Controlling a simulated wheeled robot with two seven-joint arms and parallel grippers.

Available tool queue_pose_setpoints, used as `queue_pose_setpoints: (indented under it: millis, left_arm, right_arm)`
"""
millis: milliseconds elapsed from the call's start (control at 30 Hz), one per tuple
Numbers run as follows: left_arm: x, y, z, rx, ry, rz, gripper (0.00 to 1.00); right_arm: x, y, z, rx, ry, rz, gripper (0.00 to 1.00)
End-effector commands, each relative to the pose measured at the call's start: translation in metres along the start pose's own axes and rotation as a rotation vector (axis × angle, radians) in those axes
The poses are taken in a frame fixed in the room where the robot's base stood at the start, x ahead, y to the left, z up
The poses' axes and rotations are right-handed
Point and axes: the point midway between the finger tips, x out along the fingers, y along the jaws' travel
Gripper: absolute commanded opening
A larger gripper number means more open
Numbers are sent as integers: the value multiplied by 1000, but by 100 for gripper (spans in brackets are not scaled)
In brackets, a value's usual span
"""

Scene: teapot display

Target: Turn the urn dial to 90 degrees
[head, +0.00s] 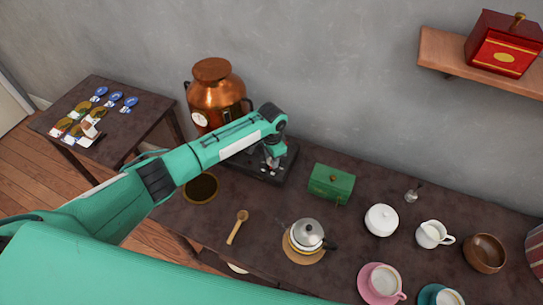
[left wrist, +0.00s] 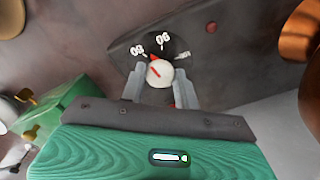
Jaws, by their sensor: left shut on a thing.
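The copper urn (head: 222,92) stands at the back of the dark table, left of its dark control base (head: 285,172). In the left wrist view the round white dial (left wrist: 160,73) sits on the dark panel (left wrist: 195,35). A red pointer (left wrist: 153,57) shows at the dial's upper edge, near the middle of several white number marks, which are hard to read. My left gripper (left wrist: 159,90) is shut on the dial, one finger on each side. In the head view my left gripper (head: 272,158) is over the base and the arm hides the dial. My right gripper is not in view.
A green box (head: 332,184) stands just right of the base. A side table (head: 120,135) with packets is at the left.

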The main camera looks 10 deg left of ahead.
Motion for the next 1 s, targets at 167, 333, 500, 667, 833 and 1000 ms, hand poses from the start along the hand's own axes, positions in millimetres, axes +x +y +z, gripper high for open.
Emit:
queue_pose_setpoints:
  millis: [167, 333, 500, 667, 833, 1000]
  left_arm:
    - [-1, 0, -1, 166, 3, -1, 9]
    - [-1, 0, -1, 323, 4, -1, 9]
    - [-1, 0, -1, 461, 4, -1, 9]
    - [-1, 0, -1, 565, 4, -1, 9]
    - [-1, 0, -2, 641, 4, -1, 9]
    - [-1, 0, -2, 684, 4, -1, 9]
  right_arm:
    - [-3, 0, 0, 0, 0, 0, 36]
    - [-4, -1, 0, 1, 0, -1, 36]
    - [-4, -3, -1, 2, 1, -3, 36]
    - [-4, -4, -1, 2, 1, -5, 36]
    - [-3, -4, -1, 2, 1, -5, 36]
    - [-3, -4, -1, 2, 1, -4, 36]
